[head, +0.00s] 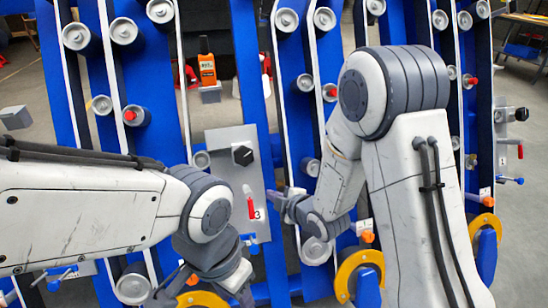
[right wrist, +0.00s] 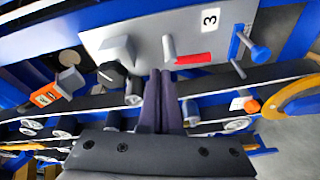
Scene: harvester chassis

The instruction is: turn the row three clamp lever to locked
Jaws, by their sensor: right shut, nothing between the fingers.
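The row three clamp lever has a red handle (head: 252,206) on a light grey plate (head: 222,143), beside a label "3" (head: 257,214). In the head view the handle hangs roughly downward. In the right wrist view the red handle (right wrist: 194,58) points right from a grey pivot post (right wrist: 168,48). My right gripper (head: 281,200) is just right of the lever in the head view. Its fingers (right wrist: 163,74) are shut and empty, close to the pivot post; I cannot tell whether they touch. My left gripper (head: 222,285) is low in the head view, its fingers unclear.
A black knob (head: 242,156) sits on the plate above the lever. A blue T-handle (right wrist: 245,48) stands beside the label. Blue uprights with belts and rollers flank the plate. Yellow-orange rings (head: 360,272) stand low on the right. An orange device (head: 207,70) is behind.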

